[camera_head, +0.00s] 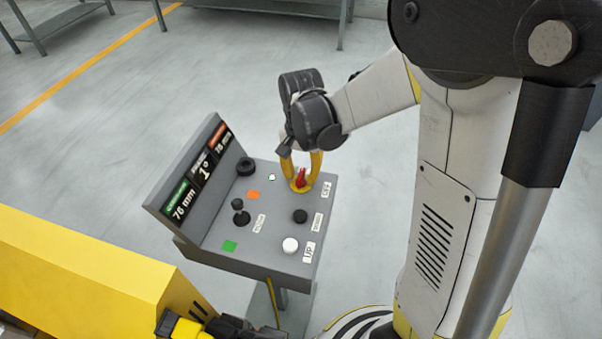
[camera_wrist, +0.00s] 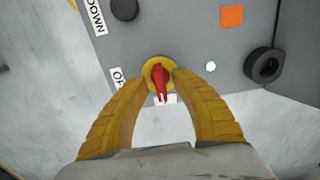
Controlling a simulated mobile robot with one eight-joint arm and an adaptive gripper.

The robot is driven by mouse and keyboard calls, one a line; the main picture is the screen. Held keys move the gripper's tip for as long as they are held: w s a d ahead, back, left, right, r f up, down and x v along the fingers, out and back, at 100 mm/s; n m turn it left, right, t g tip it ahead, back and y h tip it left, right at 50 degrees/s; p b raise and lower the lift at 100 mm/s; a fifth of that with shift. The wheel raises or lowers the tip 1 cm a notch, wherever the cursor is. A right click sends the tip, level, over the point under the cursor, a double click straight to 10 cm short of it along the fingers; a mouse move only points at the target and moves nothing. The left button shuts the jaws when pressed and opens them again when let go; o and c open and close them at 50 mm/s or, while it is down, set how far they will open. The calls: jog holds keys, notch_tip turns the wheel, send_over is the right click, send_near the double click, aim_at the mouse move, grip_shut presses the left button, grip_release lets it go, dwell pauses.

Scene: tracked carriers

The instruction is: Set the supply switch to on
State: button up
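The supply switch is a red handle on a round yellow plate at the console's far corner (camera_head: 301,181). In the wrist view the red handle (camera_wrist: 160,83) points down the picture, towards a small white label (camera_wrist: 172,99) that I cannot read. Another label (camera_wrist: 117,77), partly hidden by a finger, shows "OF"; it reads like OFF in the head view (camera_head: 326,188). My gripper (camera_head: 301,168) reaches down over the switch. Its two yellow fingers stand either side of the red handle, tips near the plate's edges, with a gap visible between them and the handle.
The grey console (camera_head: 205,247) also carries a black joystick (camera_head: 240,212), black and white buttons (camera_head: 290,245), green and orange squares, and a tilted display (camera_head: 196,172). A small lamp (camera_wrist: 211,66) looks whitish-green. A yellow machine body (camera_head: 80,270) stands at left.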

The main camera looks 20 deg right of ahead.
aim_at(301, 173)
notch_tip(301, 173, up, 12)
dwell(0.6)
jog(key=s+r+n+t, duration=0.2)
jog(key=s+n+t, duration=0.5)
jog(key=s, duration=0.5)
jog(key=shift+s+r, duration=0.15)
jog(key=shift+s, duration=0.15)
jog(key=shift+a, duration=0.15)
dwell(1.8)
